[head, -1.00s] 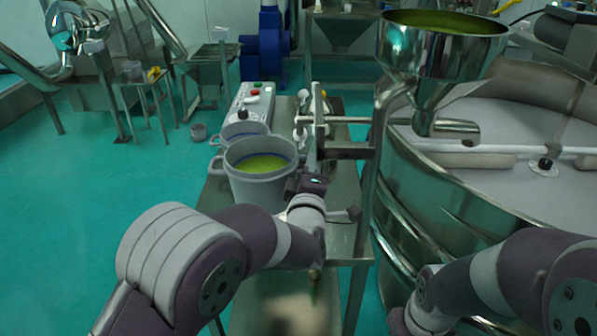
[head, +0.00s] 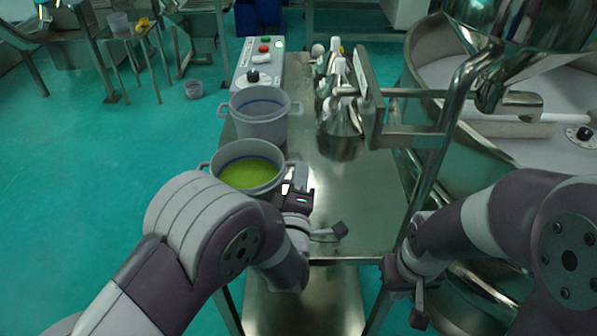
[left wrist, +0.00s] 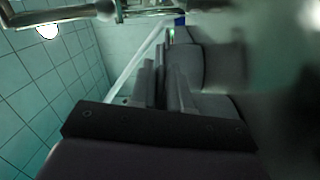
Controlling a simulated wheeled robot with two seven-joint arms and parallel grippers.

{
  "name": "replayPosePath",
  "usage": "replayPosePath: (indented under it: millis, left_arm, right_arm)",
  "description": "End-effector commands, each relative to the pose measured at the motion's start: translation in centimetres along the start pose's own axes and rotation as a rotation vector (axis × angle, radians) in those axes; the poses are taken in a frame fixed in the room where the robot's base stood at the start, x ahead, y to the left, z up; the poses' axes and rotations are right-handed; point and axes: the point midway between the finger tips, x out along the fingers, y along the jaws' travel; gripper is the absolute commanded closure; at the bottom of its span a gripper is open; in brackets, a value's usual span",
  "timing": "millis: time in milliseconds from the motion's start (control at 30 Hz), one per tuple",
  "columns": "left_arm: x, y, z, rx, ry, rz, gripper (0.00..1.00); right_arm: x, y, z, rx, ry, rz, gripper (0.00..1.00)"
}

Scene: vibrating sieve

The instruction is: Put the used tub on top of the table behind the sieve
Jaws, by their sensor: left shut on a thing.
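A grey tub (head: 276,186) with green material inside is at the left edge of the steel table (head: 335,210). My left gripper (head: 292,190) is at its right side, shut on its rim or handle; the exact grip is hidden. In the left wrist view, the fingers (left wrist: 160,88) are against a grey surface of the tub (left wrist: 220,65). I cannot tell whether the tub touches the table. A second grey tub (head: 263,127), seemingly empty, stands just behind it. My right gripper (head: 420,300) is low at the right, apart from both tubs, its jaws unclear. The sieve (head: 450,160) is at the right.
A control box (head: 262,68) with buttons stands behind the tubs. Bottles (head: 340,95) stand at the table's back right, beside a metal frame (head: 370,95). The table's middle is clear.

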Motion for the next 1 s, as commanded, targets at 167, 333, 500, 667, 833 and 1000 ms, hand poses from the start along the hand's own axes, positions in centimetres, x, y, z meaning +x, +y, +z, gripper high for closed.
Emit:
replayPosePath:
  millis: [167, 333, 500, 667, 833, 1000]
  left_arm:
    - [0.0, 0.0, 0.0, 0.000, -0.001, -0.003, 1.00]
    - [0.0, -0.4, 0.1, 0.000, -0.001, -0.002, 1.00]
    - [-0.1, -0.5, 0.1, 0.000, -0.002, -0.006, 0.58]
    - [0.0, -0.4, 0.1, -0.001, -0.002, -0.006, 0.58]
    - [-0.1, 0.2, 0.0, 0.000, -0.003, -0.006, 0.58]
    - [-3.5, -0.2, 0.1, -0.001, -0.006, -0.005, 0.58]
  right_arm:
    - [-0.1, 0.0, 0.0, 0.000, 0.001, 0.000, 1.00]
    - [0.4, 0.0, 0.1, 0.000, 0.001, 0.000, 1.00]
    - [0.3, 0.0, 0.0, 0.000, 0.001, 0.000, 1.00]
    - [0.3, 0.0, 0.0, 0.000, 0.001, 0.000, 1.00]
    - [-0.4, 0.0, -0.1, 0.000, 0.001, 0.000, 1.00]
    - [0.5, 0.0, 0.1, 0.000, 0.000, 0.000, 1.00]
